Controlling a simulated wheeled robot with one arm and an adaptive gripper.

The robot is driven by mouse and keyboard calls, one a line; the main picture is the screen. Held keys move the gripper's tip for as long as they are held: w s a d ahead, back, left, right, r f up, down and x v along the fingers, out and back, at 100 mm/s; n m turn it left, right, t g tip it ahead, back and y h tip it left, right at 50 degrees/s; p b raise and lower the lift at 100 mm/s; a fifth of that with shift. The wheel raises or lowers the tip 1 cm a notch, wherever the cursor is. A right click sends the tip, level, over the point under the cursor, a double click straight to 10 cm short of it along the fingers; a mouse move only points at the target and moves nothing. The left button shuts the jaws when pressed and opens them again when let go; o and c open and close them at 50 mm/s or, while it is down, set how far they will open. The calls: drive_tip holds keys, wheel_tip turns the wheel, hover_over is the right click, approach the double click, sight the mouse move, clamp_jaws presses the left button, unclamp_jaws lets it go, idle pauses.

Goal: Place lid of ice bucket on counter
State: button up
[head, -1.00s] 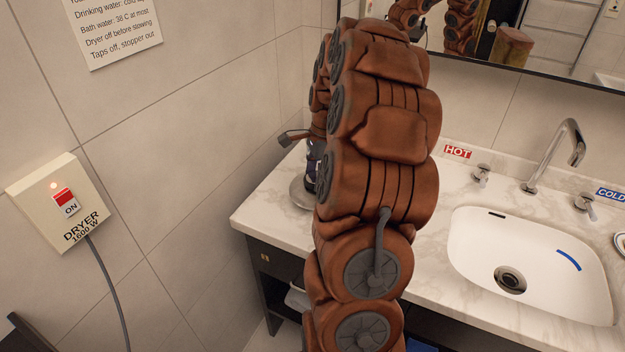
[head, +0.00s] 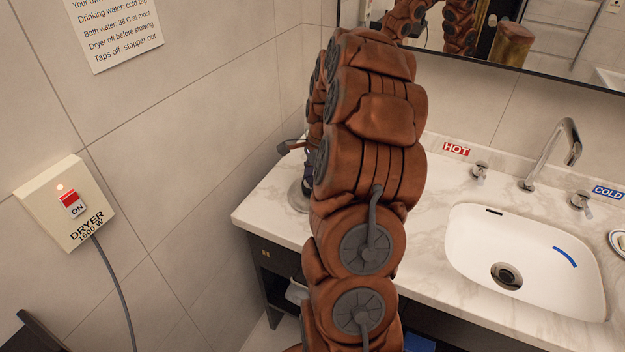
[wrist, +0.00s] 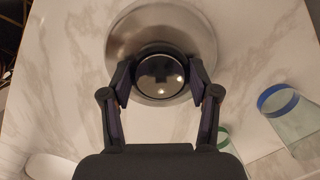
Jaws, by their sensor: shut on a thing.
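The lid of the ice bucket, a round silver disc (wrist: 125,52) with a dark-rimmed glossy knob (wrist: 160,76), shows in the wrist view. My gripper (wrist: 160,84) is shut on the knob, one finger on each side. In the head view the silver disc (head: 297,196) partly shows at the left end of the marble counter (head: 268,222). My arm hides most of it and the gripper there. I cannot tell whether the lid touches the counter or what is under it.
A clear glass with a blue rim (wrist: 290,112) and a green-rimmed item (wrist: 222,138) are right of the gripper in the wrist view. The sink (head: 525,258) and tap (head: 555,155) are at the right. A dryer box (head: 65,203) is on the left wall.

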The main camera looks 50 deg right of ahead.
drive_tip(key=shift+f, duration=0.15)
drive_tip(key=o, duration=1.4)
